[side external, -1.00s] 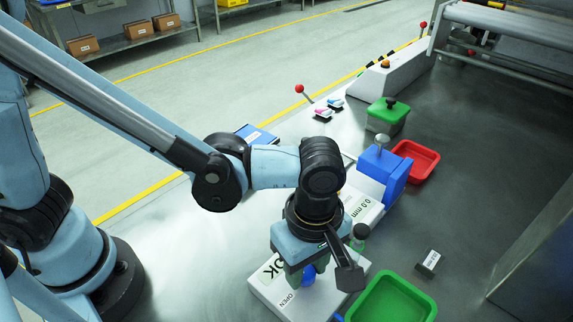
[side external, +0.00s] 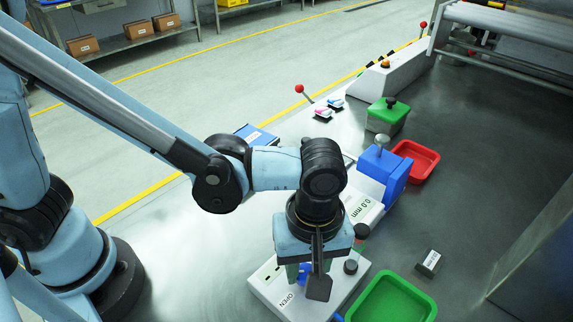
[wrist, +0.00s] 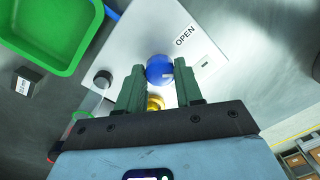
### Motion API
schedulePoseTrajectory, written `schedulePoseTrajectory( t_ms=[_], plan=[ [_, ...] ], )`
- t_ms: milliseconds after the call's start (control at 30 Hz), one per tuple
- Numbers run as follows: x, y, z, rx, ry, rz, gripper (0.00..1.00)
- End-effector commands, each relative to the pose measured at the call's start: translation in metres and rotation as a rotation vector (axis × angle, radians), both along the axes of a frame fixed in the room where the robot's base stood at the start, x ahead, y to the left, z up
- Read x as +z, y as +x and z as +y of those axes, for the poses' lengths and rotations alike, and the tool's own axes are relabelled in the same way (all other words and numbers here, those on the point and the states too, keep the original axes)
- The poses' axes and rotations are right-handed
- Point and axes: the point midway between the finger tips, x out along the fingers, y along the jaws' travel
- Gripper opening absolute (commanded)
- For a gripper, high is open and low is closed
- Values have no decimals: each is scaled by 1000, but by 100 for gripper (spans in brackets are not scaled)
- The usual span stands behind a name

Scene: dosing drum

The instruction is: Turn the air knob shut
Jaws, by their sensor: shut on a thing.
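The air knob is a round blue knob (wrist: 160,69) on a white box (wrist: 135,35) marked OPEN, seen in the wrist view. My gripper (wrist: 159,76) has its green fingers on either side of the knob and is shut on it. A small white mark shows on the knob's face. A brass part (wrist: 155,103) shows just behind the knob, between the fingers. In the side external view, the white box (side external: 318,306) lies under my gripper (side external: 303,274), which hides much of the knob and of the box's display.
A black knob (side external: 351,266) stands beside my gripper. A green tray (side external: 428,304) and a small black labelled block (side external: 428,262) lie to the right. A blue device (side external: 393,172) with a 0.0 mm display (side external: 364,209) and a red tray (side external: 432,166) stand behind.

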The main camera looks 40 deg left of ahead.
Motion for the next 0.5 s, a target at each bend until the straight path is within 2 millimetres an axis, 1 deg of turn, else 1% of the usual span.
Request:
schedulePoseTrajectory(
  t_ms=[500],
  plan=[
    [0,0,0,-491,3,0,5]
  ],
)
